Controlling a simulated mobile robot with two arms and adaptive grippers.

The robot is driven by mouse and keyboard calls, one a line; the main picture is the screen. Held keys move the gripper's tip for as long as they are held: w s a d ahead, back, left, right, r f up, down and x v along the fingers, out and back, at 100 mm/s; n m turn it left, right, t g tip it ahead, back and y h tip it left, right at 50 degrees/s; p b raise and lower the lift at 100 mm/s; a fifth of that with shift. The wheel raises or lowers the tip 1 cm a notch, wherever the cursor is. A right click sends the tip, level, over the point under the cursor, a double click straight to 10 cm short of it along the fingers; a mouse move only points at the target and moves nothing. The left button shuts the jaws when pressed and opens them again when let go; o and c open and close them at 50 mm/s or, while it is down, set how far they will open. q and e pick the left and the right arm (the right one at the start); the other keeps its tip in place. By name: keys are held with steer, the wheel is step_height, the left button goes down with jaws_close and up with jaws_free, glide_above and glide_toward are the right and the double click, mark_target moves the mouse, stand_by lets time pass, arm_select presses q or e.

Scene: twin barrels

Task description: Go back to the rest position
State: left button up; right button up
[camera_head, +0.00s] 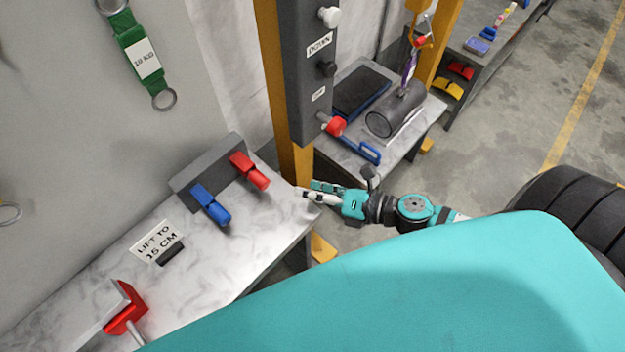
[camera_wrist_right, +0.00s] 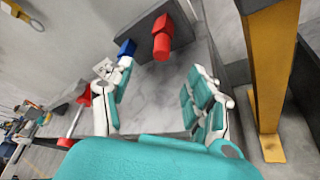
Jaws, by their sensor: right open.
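My right gripper (camera_head: 318,193) is open and empty at the right end of the marble-topped table (camera_head: 225,275), near the yellow post. In the right wrist view its two teal and white fingers (camera_wrist_right: 160,105) stand apart, with bare tabletop between them. A red handle (camera_head: 250,171) and a blue handle (camera_head: 211,205) stick out of a grey block on the table. The red handle (camera_wrist_right: 162,38) and the blue handle (camera_wrist_right: 127,48) show beyond the fingertips in the right wrist view, apart from them. My left gripper is not in view.
A yellow post (camera_head: 270,60) with a dark panel (camera_head: 305,70) stands close to the gripper. A second table with a dark cylinder (camera_head: 396,112) is behind it. A red bracket (camera_head: 126,308) sits at the near left. Open floor (camera_head: 500,130) lies to the right.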

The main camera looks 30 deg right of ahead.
stand_by(0.5)
steer(key=w+d+f+m+h+b, duration=0.1)
steer(key=d+f+m+h, duration=0.3)
steer(key=f, duration=0.5)
steer(key=d+f+m+h+b, duration=0.1)
steer(key=d+f+m, duration=0.45)
steer(key=f, duration=0.25)
steer(key=s+d+f+m+g+h+b, duration=0.15)
steer(key=s+f+m, duration=0.3)
steer(key=f, duration=0.45)
steer(key=s+d+f+m+g+h, duration=0.25)
steer(key=f+m, duration=0.25)
steer(key=f, duration=0.3)
steer(key=s+a+f+m+g+b, duration=0.1)
steer(key=s+a+f+m+g, duration=0.2)
steer(key=s+f+m, duration=0.3)
steer(key=s+a+f+m+g+b, duration=0.1)
steer(key=s+a+f+m+g, duration=0.2)
steer(key=s+f, duration=0.7)
steer(key=s+a+m, duration=0.1)
steer(key=s+m, duration=0.1)
steer(key=s, duration=0.5)
steer(key=shift+s+f+m+h, duration=0.2)
steer(key=shift+s+m+h, duration=0.1)
steer(key=shift+m, duration=0.1)
steer(key=shift+w+a, duration=0.1)
